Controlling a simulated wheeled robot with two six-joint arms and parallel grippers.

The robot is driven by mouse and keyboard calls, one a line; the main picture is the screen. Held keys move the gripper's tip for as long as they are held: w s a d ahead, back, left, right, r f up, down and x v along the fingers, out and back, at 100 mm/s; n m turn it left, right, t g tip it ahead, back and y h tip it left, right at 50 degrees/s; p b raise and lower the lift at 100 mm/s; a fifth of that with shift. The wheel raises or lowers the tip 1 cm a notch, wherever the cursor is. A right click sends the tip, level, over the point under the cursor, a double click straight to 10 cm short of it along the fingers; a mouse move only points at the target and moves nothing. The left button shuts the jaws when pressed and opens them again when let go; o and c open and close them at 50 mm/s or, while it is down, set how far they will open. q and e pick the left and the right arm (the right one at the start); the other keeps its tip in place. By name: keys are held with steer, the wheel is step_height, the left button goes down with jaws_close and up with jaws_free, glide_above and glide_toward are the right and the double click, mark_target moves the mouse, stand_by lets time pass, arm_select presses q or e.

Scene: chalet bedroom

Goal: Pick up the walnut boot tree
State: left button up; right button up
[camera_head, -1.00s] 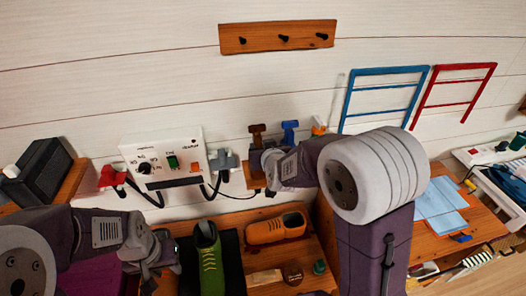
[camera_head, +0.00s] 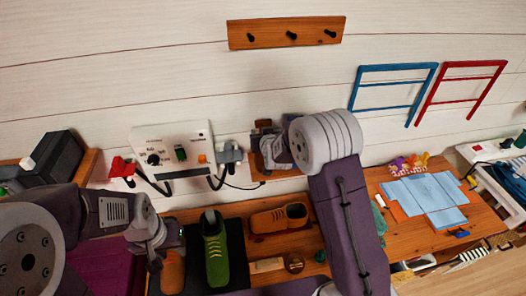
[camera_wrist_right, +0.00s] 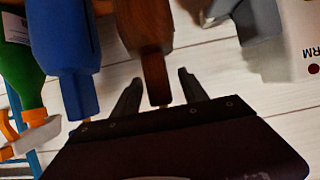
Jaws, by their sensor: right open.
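The walnut boot tree (camera_wrist_right: 145,25) is a brown wooden piece at the top middle of the right wrist view. Its narrow lower end lies between the spread fingers of my right gripper (camera_wrist_right: 158,82), with a gap on each side. In the head view my right gripper (camera_head: 264,135) is by the wall, and my arm hides most of the boot trees. My left gripper (camera_head: 153,255) hangs beside a green shoe (camera_head: 215,255); its fingers are unclear.
A white control box (camera_head: 175,148) stands left of my right gripper. A peg rail (camera_head: 285,33) and blue and red frames are on the wall. Blue sheets (camera_head: 425,195) lie on a table at right.

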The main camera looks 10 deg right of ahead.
steer(key=shift+s+r, duration=0.15)
steer(key=shift+s, duration=0.15)
steer(key=c, duration=1)
jaws_close()
steer(key=shift+w, duration=0.1)
